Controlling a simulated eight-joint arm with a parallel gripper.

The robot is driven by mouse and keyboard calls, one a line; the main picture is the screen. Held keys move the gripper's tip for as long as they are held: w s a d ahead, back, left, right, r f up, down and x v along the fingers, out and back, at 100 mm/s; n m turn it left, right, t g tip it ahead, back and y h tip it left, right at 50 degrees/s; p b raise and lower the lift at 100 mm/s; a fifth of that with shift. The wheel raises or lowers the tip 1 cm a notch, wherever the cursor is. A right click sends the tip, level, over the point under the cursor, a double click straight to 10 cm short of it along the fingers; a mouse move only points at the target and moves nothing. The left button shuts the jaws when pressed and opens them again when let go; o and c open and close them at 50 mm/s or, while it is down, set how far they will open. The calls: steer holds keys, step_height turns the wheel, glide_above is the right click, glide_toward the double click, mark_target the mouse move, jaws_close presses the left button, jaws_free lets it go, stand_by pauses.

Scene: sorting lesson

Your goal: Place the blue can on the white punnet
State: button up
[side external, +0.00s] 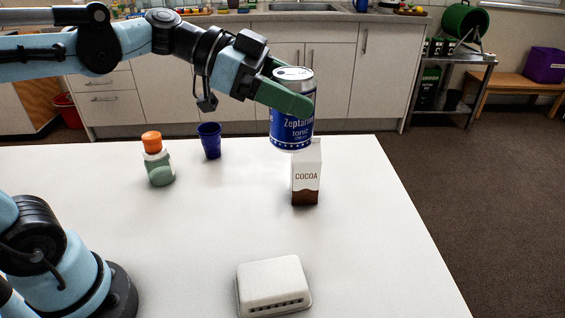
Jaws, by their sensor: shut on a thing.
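The blue can (291,129) is upright, with a silver top and white lettering. My gripper (290,95) is shut on its upper part and holds it up, above the level of the table. In the picture the can's bottom overlaps the top of the cocoa carton; I cannot tell whether they touch. The white punnet (272,280) sits at the front of the table, with a row of dark slots along its front side. It is well below the can in the picture, and nothing rests on it.
A white cocoa carton (306,181) with a brown base stands just below the can in the picture. A dark blue cup (210,141) and a green bottle with an orange cap (158,165) stand at the back left. The white table (380,240) is clear between carton and punnet.

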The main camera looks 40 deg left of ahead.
steer(key=s+d+f+m+g+h, duration=0.1)
steer(key=s+d+m+g, duration=0.35)
steer(key=s, duration=0.65)
steer(key=s+d+f+m+g+h, duration=0.1)
steer(key=s+d+f+m+g, duration=0.3)
steer(key=s, duration=0.6)
steer(key=shift+n+t, duration=0.45)
steer(key=shift+n, duration=0.3)
steer(key=shift+w+a+f, duration=0.55)
steer(key=shift+w+f, duration=1.15)
steer(key=shift+f, duration=0.55)
steer(key=shift+w+a+f, duration=0.5)
steer(key=shift+w+f, duration=1.25)
steer(key=shift+f, duration=0.5)
steer(key=shift+w+a+f, duration=0.55)
steer(key=shift+w+f, duration=1.15)
steer(key=shift+f, duration=0.55)
steer(key=shift+f, duration=0.1)
steer(key=o, duration=1.3)
